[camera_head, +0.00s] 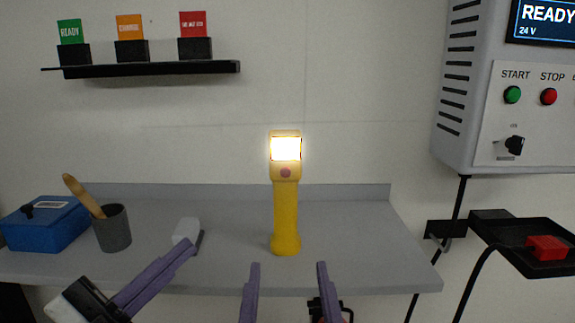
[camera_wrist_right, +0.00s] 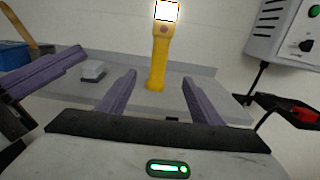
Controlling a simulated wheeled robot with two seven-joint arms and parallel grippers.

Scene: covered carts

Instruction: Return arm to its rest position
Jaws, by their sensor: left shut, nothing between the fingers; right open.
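My left gripper (camera_head: 168,272) comes in low at the left of the head view, its purple fingers together and empty, in front of the bench edge. It also shows at the left of the right wrist view (camera_wrist_right: 45,75). My right gripper (camera_head: 289,268) is open and empty at the bottom centre of the head view, its two purple fingers apart. A yellow flashlight (camera_head: 286,215) with a lit lamp stands upright on the grey bench (camera_head: 345,235), beyond the right gripper and apart from it. In the right wrist view the flashlight (camera_wrist_right: 158,62) appears between and beyond the open fingers.
A blue box (camera_head: 45,228), a grey cup (camera_head: 113,232) with a wooden-handled tool and a small grey-white block (camera_head: 187,232) stand on the bench's left. A wall cabinet (camera_head: 470,90) and a black tray (camera_head: 520,232) with a red piece are right. A shelf (camera_head: 150,69) holds coloured cards.

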